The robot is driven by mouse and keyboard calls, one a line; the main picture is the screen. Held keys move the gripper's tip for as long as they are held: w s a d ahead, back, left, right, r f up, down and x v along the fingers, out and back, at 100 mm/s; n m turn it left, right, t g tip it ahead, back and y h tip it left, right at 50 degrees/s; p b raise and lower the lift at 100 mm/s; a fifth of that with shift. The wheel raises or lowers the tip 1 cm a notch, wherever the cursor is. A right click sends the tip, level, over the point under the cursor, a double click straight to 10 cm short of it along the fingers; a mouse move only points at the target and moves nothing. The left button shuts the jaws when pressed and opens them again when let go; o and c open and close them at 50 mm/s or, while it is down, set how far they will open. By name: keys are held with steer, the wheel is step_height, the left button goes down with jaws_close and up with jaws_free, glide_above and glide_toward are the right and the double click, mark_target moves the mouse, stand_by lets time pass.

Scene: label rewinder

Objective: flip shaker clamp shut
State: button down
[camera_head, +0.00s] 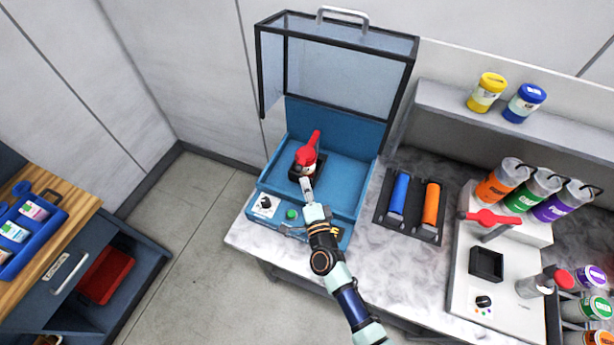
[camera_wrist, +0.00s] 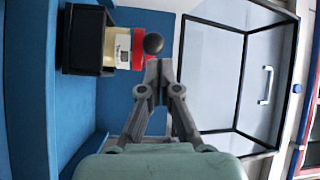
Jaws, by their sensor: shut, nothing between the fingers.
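The blue shaker (camera_head: 345,165) stands on the counter with its clear lid up. A container with a pale label (camera_head: 308,168) sits in the shaker's black holder (camera_head: 293,171); the wrist view shows the label (camera_wrist: 121,46) and holder (camera_wrist: 88,42) side-on. The red clamp (camera_head: 314,140) is over the container top, its handle pointing up and back in the head view. A dark ball (camera_wrist: 153,43) sits by the red top in the wrist view. My gripper (camera_head: 306,183) is shut and empty, just in front of the container; its tips (camera_wrist: 159,66) are close to the ball. Contact is unclear.
The raised clear lid (camera_head: 335,65) stands behind the holder. A dark tray (camera_head: 432,228) with blue and orange rolls lies right of the shaker. A white machine (camera_head: 500,290) with a red lever is farther right. Marble counter (camera_head: 385,270) is bare in front.

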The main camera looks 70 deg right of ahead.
steer(key=w+a, duration=0.5)
steer(key=a, duration=0.1)
steer(key=shift+w+a+p, duration=0.2)
steer(key=shift+p, duration=0.2)
steer(key=w+a+r+n+t+y+p, duration=0.2)
steer(key=w+a+r+n+t+y, duration=0.2)
steer(key=w+a+r+n+y, duration=0.55)
steer(key=w+a+r+n+t+y+p, duration=0.2)
steer(key=w+a+r+n+t+y, duration=0.4)
steer(key=a+r+n, duration=0.6)
steer(key=s+a+r+n+g+y+p, duration=0.1)
steer(key=a+r+n+g, duration=0.15)
steer(key=a, duration=0.45)
steer(key=s+a+r+n+g+y+p, duration=0.1)
steer(key=a+r+g, duration=0.15)
steer(key=a, duration=0.35)
steer(key=s+a+r+n+g+h+p, duration=0.1)
steer(key=s+a+r+n, duration=0.1)
steer(key=s, duration=0.5)
steer(key=shift+s+r+n+g, duration=0.15)
steer(key=shift+r+n+g, duration=0.2)
steer(key=shift+r, duration=0.45)
